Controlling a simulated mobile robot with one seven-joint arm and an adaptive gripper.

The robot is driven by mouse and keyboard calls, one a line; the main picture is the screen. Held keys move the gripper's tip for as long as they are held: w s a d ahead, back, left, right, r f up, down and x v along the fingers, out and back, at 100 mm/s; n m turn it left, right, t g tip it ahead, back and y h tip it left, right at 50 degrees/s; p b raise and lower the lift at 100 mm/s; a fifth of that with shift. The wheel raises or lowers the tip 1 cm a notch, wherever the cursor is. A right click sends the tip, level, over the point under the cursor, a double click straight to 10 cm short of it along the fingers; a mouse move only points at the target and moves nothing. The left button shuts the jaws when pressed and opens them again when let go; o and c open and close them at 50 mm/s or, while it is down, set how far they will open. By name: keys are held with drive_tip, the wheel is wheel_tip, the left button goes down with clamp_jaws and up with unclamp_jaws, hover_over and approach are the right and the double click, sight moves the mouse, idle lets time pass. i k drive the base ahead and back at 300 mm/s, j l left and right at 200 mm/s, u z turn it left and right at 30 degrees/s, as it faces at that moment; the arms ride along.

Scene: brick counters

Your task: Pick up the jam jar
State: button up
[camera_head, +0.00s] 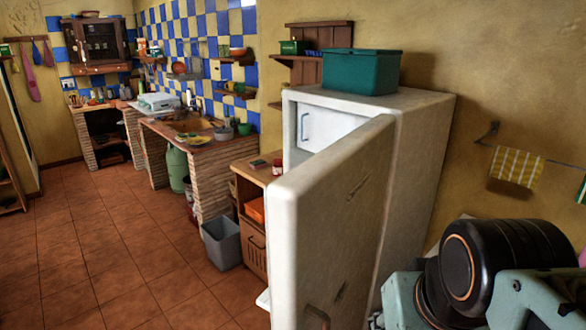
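A small red jar with a pale top (277,168) stands on top of the low wooden cabinet (254,173), close to the fridge. It looks like the jam jar, but it is too small to read any label. My arm shows at the lower right, with a black joint and teal links. My gripper is outside the picture, so its state and what it may hold are hidden. The jar is well to the left of my arm, beyond the open fridge door.
The white fridge (420,150) has its door (335,230) swung open between my arm and the cabinet. A green box (361,72) sits on the fridge. A grey bin (222,243) stands beside the cabinet. Brick counters (210,182) line the wall. The tiled floor (110,250) at left is clear.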

sight(277, 167)
drive_tip(key=j, duration=2.1)
drive_tip(key=i+j, duration=0.15)
drive_tip(key=j, duration=0.25)
drive_tip(key=i+j, duration=0.2)
drive_tip(key=j, duration=0.2)
drive_tip(key=i+j, duration=0.15)
drive_tip(key=j, duration=0.25)
drive_tip(key=i+j, duration=0.3)
drive_tip(key=i+j+u, duration=0.1)
drive_tip(key=i+j, duration=0.2)
drive_tip(key=i, duration=0.25)
drive_tip(key=i+l, duration=0.15)
drive_tip(key=i, duration=0.4)
drive_tip(key=i+l, duration=0.15)
drive_tip(key=i, duration=0.35)
drive_tip(key=i+l, duration=0.3)
drive_tip(key=l, duration=0.15)
drive_tip(key=i+l+u, duration=0.1)
drive_tip(key=i+l, duration=0.15)
drive_tip(key=l, duration=0.2)
